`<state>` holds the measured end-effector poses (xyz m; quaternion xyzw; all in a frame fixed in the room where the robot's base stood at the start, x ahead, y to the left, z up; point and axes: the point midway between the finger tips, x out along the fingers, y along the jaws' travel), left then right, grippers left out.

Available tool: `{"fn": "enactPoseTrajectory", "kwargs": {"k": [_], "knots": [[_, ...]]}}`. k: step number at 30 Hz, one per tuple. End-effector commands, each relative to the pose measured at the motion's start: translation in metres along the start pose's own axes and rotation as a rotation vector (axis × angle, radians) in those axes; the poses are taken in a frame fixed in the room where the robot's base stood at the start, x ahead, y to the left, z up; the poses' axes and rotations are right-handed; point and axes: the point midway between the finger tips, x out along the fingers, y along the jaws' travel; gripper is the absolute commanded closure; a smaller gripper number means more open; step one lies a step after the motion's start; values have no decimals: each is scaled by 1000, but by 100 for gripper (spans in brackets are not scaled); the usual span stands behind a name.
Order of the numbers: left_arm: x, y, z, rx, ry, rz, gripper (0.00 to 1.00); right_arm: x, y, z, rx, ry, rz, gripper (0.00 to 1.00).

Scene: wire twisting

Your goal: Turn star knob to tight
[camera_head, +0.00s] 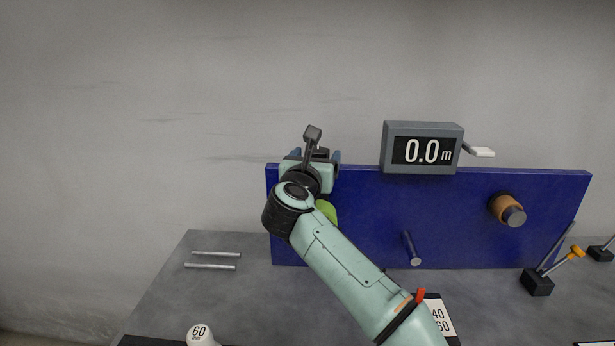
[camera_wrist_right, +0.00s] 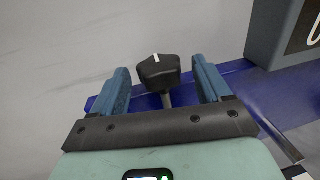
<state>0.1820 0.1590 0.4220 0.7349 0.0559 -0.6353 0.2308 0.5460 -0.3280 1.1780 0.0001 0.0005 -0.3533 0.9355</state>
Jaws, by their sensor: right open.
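The star knob (camera_wrist_right: 158,73) is black with a white mark on top and sits on a grey stem in front of the blue panel (camera_wrist_right: 148,103) in the right wrist view. My right gripper (camera_wrist_right: 160,68) is open, with one blue finger on each side of the knob. A gap shows between the knob and each finger. My left gripper is not in view.
A grey display (camera_head: 422,148) reading 0.0 m stands on the blue panel (camera_head: 370,195). An orange-brown spool (camera_head: 500,207) and a grey peg (camera_head: 409,246) stick out of it. Two metal rods (camera_head: 212,260) lie on the grey table (camera_head: 180,290). Levers (camera_head: 550,266) stand at the right.

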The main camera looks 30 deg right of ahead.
Motion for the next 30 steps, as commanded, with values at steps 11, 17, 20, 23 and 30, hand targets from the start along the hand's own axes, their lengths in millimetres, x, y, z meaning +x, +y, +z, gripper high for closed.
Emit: {"fn": "enactPoseTrajectory", "kwargs": {"k": [11, 17, 20, 23, 30], "knots": [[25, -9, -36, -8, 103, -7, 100, -84, 1, -2, 0, -1, 4, 23], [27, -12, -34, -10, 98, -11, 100, -107, 0, -1, 0, 0, 1, 23], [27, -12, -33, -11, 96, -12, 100, -111, 0, -1, 0, 0, 0, 23], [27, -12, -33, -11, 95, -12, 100, -112, 0, -1, 0, 0, 0, 23], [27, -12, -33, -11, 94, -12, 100, -112, 0, -1, 0, 0, 0, 23]]}}
